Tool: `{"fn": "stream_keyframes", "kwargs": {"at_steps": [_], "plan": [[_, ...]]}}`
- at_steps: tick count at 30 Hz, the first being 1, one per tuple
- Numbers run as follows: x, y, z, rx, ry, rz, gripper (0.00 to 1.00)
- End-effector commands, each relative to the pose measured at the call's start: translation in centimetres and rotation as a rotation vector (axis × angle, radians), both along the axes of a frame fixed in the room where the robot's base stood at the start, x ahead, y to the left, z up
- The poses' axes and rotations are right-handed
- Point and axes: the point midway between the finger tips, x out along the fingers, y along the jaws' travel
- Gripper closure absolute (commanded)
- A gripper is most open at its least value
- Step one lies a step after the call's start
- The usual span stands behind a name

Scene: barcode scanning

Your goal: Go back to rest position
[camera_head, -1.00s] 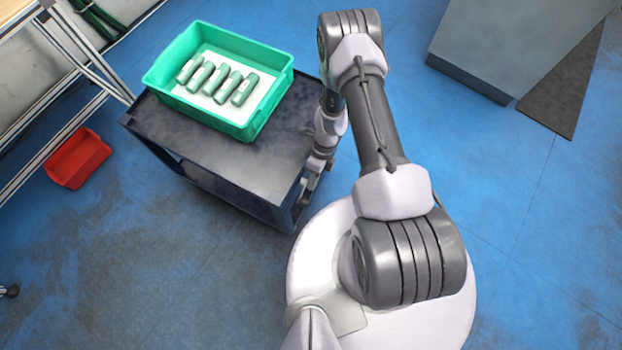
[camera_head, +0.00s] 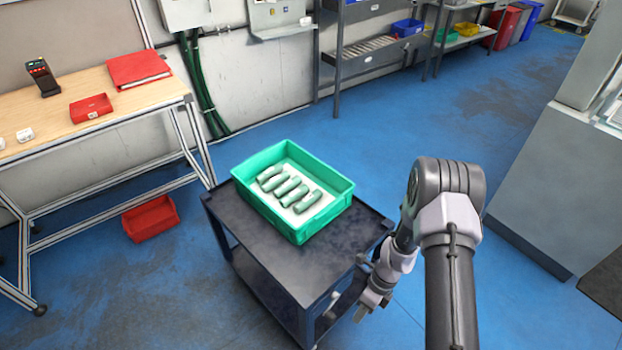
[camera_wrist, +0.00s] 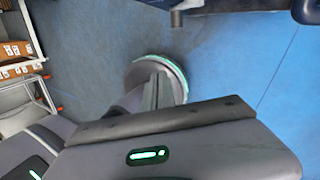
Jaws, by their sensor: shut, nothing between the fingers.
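My arm hangs folded on the right of the head view, with the elbow at the top and the forearm pointing down. My gripper (camera_head: 368,304) is low beside the right side of the dark cart (camera_head: 262,252), apart from the bin on top. It is shut and holds nothing. The green bin (camera_head: 330,220) stands on the cart. Several grey-green cylindrical parts (camera_head: 288,189) lie in a row on its white bottom. The wrist view shows mainly my own body and blue floor.
A wooden workbench (camera_head: 60,127) at the left holds a scanner-like device (camera_head: 42,76) and red trays. A red bin (camera_head: 150,219) lies on the floor beside the cart. A grey cabinet (camera_head: 548,170) stands at the right. Blue floor (camera_head: 440,110) is clear behind the cart.

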Motion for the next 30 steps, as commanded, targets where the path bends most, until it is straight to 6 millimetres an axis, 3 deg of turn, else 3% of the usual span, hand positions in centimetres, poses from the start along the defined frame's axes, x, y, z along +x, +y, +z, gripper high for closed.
{"fn": "stream_keyframes", "kwargs": {"at_steps": [8,11,14,15,18,21,25,30], "plan": [[4.6,0.3,11.8,0.023,-0.216,0.276,1.0],[5.5,0.7,17.9,0.022,-0.324,0.428,1.0],[5.1,1.4,25.7,0.007,-0.461,0.635,1.0],[4.5,1.8,29.2,-0.006,-0.526,0.737,1.0],[1.1,2.7,37.1,-0.061,-0.683,1.012,1.0],[-3.5,3.5,42.8,-0.143,-0.816,1.283,1.0],[-8.8,3.9,46.2,-0.255,-0.926,1.561,1.0],[-12.1,3.9,47.3,-0.344,-0.977,1.738,1.0]]}}
